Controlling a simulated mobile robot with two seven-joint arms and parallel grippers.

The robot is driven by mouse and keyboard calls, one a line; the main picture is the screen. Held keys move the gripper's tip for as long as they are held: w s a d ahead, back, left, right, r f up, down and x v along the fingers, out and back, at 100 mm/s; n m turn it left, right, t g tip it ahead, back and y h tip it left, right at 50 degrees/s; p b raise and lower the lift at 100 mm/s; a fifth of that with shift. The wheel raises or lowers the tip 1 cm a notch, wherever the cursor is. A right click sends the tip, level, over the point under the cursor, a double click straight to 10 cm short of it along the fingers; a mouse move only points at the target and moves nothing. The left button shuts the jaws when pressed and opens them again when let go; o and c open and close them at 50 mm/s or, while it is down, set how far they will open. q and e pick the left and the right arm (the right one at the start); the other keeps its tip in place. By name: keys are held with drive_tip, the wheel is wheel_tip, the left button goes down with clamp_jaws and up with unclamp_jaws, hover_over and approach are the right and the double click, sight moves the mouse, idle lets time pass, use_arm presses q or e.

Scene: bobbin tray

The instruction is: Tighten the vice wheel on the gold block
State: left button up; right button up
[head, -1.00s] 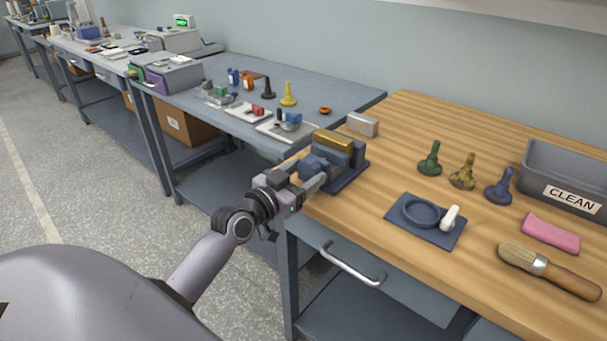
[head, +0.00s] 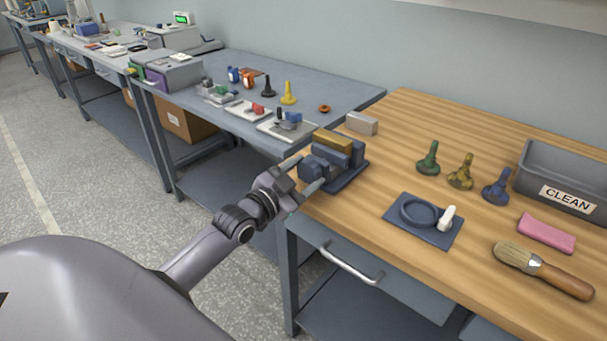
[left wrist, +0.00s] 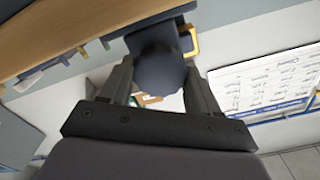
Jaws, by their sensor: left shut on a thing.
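The vice (head: 347,178) stands at the near left corner of the wooden bench, on a dark blue base. The gold block (head: 333,141) sits at the top of the vice, between its jaws; a gold edge (left wrist: 194,43) also shows in the left wrist view. The dark blue vice wheel (head: 312,171) faces my left gripper (head: 304,174). In the left wrist view the wheel (left wrist: 160,72) lies between the two fingers, and my gripper (left wrist: 160,84) is shut on it. My right gripper is not in view.
A silver block (head: 362,123) lies behind the vice. A blue fixture (head: 405,229) with a white lever, several bobbin-like pieces, a brush (head: 541,270), a pink cloth (head: 546,233) and a grey CLEAN bin (head: 577,153) stand to the right. Bare wood lies between.

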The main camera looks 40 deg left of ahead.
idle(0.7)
use_arm(q)
drive_tip(key=o, duration=1)
drive_tip(key=shift+o, duration=0.2)
drive_tip(key=shift+s, duration=0.1)
drive_tip(key=s, duration=0.7)
drive_tip(key=shift+a, duration=0.35)
